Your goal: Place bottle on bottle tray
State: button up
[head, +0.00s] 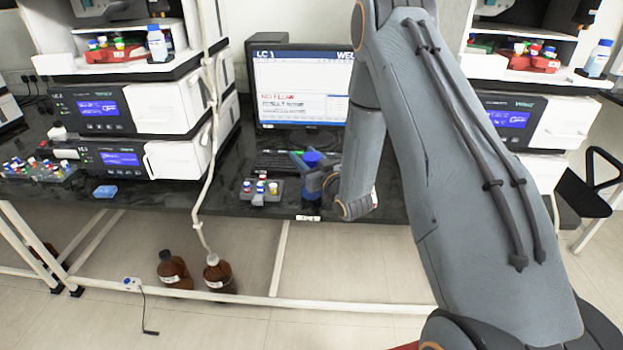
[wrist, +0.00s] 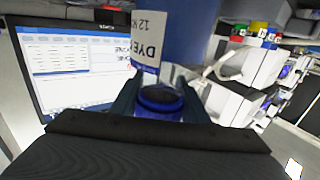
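A blue bottle (wrist: 178,40) with a white label reading "DYE" is large and close in the wrist view. In the head view its blue top (head: 312,158) shows over the bench, partly hidden by my gripper (head: 322,178). In the wrist view the two fingers of my gripper (wrist: 160,100) stand either side of a dark blue ring at the bottle's end; whether they press on it is unclear. White trays top the instrument stacks: the left tray (head: 120,66) carries a bottle (head: 157,43), the right tray (head: 520,72) another bottle (head: 598,58).
A monitor (head: 300,85) and keyboard (head: 285,161) are behind my gripper. A grey vial rack (head: 262,190) stands just left of it. Red vial racks (head: 113,54) sit on the trays. Brown bottles (head: 217,275) and a hanging tube are below the bench.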

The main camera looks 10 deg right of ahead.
grip_shut()
jog(key=shift+r, duration=0.1)
